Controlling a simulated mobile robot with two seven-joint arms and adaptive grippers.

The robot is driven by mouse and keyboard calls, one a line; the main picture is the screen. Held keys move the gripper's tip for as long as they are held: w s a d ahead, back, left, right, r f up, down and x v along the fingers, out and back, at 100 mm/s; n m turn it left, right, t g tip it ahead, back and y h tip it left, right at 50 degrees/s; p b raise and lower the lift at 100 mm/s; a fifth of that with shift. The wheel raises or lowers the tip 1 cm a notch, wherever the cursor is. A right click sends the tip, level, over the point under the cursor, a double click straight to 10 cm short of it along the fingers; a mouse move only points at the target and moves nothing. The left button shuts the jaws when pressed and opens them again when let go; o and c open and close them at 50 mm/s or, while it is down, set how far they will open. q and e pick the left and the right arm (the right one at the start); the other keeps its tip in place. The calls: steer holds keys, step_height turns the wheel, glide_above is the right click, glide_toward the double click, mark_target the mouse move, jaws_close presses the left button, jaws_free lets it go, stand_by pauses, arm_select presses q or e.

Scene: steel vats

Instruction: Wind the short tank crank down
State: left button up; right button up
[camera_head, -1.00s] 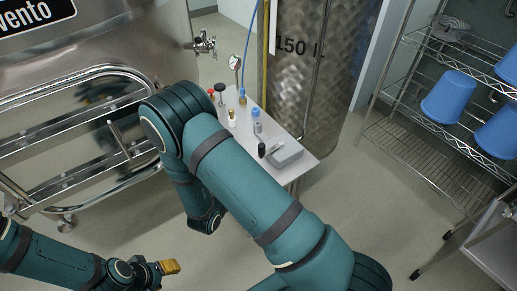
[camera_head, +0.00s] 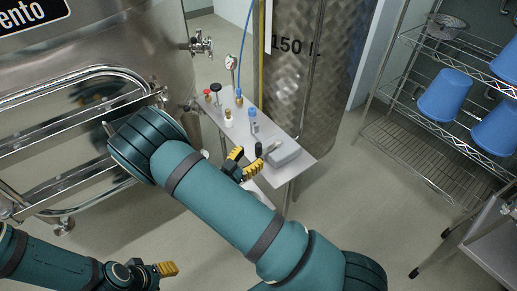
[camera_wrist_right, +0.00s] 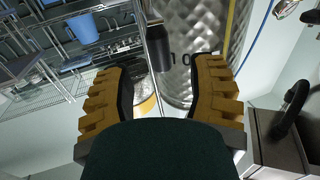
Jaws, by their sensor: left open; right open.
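The short crank is on a small steel shelf (camera_head: 296,172) in the head view. It has a grey box (camera_head: 284,153), a pale arm and an upright black knob (camera_head: 258,149). My right gripper (camera_head: 244,163) is open just left of the knob, at the shelf's front edge. My left gripper (camera_head: 168,269) is low at the bottom left, open, away from the shelf.
A gauge (camera_head: 231,63), valves and coloured knobs crowd the shelf's back left. A tall steel tank (camera_head: 318,80) marked 150 stands behind. A large vat (camera_head: 110,40) with tubular rails is at left. A wire rack (camera_head: 430,150) with blue buckets (camera_head: 446,95) is at right; floor between is clear.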

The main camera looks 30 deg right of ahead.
mark_target(256, 151)
steer(key=shift+x, duration=2.45)
jaws_close()
